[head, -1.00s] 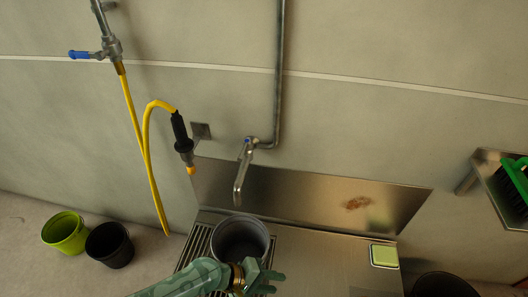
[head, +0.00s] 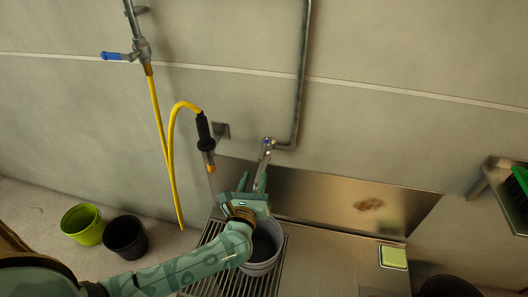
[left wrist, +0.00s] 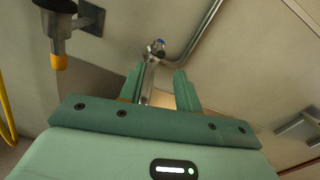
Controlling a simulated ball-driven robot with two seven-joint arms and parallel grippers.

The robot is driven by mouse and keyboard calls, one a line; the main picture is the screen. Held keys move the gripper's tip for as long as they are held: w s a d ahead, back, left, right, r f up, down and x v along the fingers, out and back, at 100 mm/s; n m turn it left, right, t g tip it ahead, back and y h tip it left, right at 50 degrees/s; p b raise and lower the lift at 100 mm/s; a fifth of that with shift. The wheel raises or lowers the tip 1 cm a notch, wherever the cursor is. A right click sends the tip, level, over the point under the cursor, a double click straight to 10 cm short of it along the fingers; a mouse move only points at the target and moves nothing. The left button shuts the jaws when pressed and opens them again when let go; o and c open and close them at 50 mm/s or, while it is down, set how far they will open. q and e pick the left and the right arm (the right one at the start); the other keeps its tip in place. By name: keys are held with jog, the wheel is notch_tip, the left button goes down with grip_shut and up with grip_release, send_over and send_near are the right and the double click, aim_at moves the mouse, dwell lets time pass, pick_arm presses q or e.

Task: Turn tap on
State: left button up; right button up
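The metal tap (head: 266,152) sticks out from the wall on a grey pipe, with a small blue-marked knob (head: 267,141) on top. In the left wrist view the tap (left wrist: 148,75) shows between my fingers, its knob (left wrist: 157,46) beyond the fingertips. My left gripper (head: 253,180) is open, fingers pointing up at the tap, in front of and below the knob. Its fingers (left wrist: 157,72) stand apart with nothing gripped; I cannot tell whether either touches the spout. A grey pot (head: 265,262) stands on the drain grate under the tap, partly hidden by my left arm. My right gripper is not in view.
A yellow hose (head: 160,130) with a black and orange nozzle (head: 206,145) hangs left of the tap. A blue-handled valve (head: 118,56) is higher up. Green (head: 82,224) and black (head: 126,237) pots stand left. A green sponge (head: 393,257) lies on the counter at right.

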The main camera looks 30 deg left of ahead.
aim_at(265, 144)
pick_arm(q)
jog(key=b+x, duration=0.2)
jog(key=x, duration=0.9)
jog(key=shift+w+f, duration=0.1)
jog(key=shift+w, duration=0.25)
grip_shut()
